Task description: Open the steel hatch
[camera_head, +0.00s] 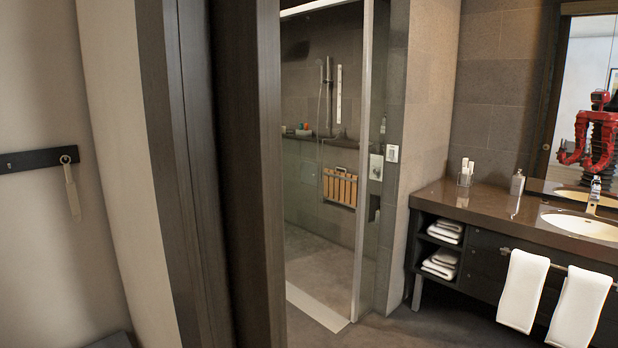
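I cannot make out a steel hatch anywhere in the head view. Neither of my grippers shows directly in front of the camera. My red body and folded arms appear only as a reflection in the mirror (566,110) at the right edge, too small to tell the state of the grippers.
A dark door frame (258,180) stands close in front, left of centre. Behind it is a glass shower (322,230) with a wooden fold-down seat (340,187). A vanity counter (480,203) with a sink (580,226) and hanging towels (523,290) stands right. Floor (420,330) shows between them.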

